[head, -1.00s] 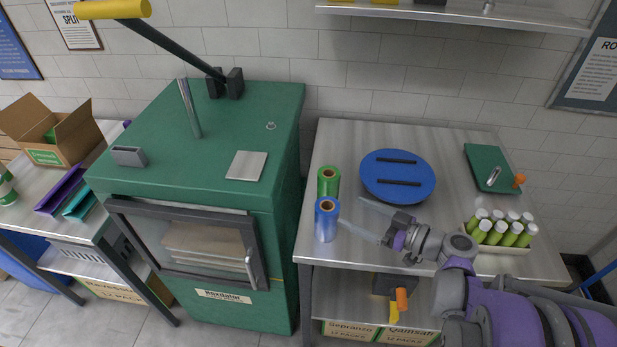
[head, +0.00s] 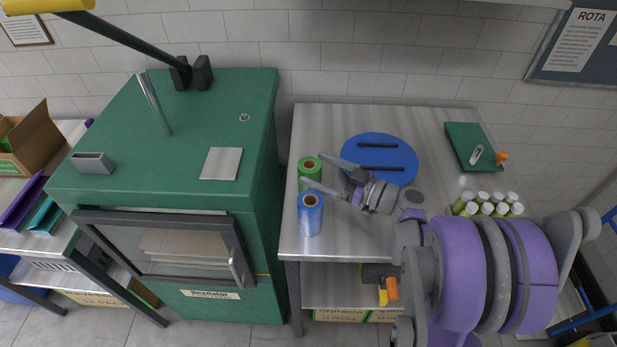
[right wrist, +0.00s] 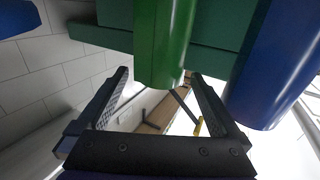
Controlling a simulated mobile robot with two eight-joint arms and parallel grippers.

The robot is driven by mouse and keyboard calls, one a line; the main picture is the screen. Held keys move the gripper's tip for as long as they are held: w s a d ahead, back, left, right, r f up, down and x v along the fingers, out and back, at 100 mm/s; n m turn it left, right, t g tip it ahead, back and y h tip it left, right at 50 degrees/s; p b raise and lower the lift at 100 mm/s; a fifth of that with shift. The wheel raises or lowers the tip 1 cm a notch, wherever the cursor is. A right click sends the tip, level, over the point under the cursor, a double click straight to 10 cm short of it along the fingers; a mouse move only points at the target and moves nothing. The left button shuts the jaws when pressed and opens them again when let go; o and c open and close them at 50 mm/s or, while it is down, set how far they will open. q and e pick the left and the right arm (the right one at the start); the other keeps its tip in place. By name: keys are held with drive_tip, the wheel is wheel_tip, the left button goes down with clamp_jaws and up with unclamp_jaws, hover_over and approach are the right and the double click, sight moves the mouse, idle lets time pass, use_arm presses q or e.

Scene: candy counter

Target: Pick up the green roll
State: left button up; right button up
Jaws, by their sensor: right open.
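The green roll (head: 309,174) stands upright on the metal table near its left edge, just behind the blue roll (head: 310,216). My right gripper (head: 312,171) is open, its fingers pointing left toward the green roll. In the right wrist view the green roll (right wrist: 166,45) shows ahead of the open fingers, between them and toward the top, and the blue roll (right wrist: 275,65) is at the right. I cannot tell whether the fingers touch the green roll. My left gripper is not in view.
A blue round plate (head: 378,150) with dark bars lies behind my right gripper. A tall green machine (head: 185,130) stands left of the table.

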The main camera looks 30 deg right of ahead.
sight(304, 164)
drive_tip(key=x, duration=0.6)
drive_tip(key=shift+p, duration=0.3)
drive_tip(key=c, duration=1.6)
